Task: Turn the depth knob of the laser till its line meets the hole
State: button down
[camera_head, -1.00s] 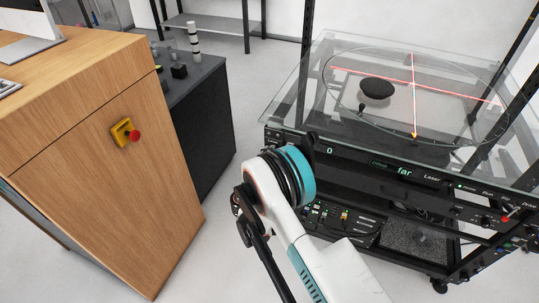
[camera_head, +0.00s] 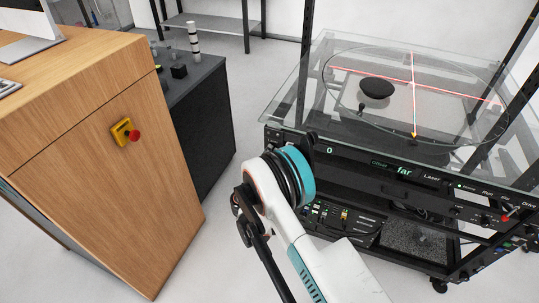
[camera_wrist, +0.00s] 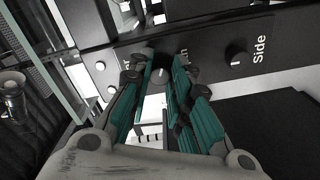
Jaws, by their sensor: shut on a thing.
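In the wrist view my gripper (camera_wrist: 160,85) is shut on a dark round knob (camera_wrist: 160,73) on the black panel. The fingers hide most of this knob's label. A second knob (camera_wrist: 237,59), marked "Side", is to its right. In the head view my arm hides the gripper and the knob. Red laser lines (camera_head: 413,75) cross on the clear round turntable plate (camera_head: 340,113). One line runs toward an orange spot (camera_head: 414,135) at the near rim. The panel display (camera_head: 404,171) reads "far". I cannot make out the hole for certain.
A dark oval thing (camera_head: 377,88) lies on the plate, left of the crossing lines. A glass sheet (camera_head: 285,105) overhangs the panel. A wooden cabinet (camera_head: 85,185) with a red button stands at left.

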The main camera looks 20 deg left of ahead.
jog(key=shift+a+f+m, duration=0.1)
jog(key=shift+f+m, duration=0.05)
jog(key=shift+m, duration=8.15)
jog(key=c, duration=1.5)
grip_release()
jog(key=shift+o, duration=0.2)
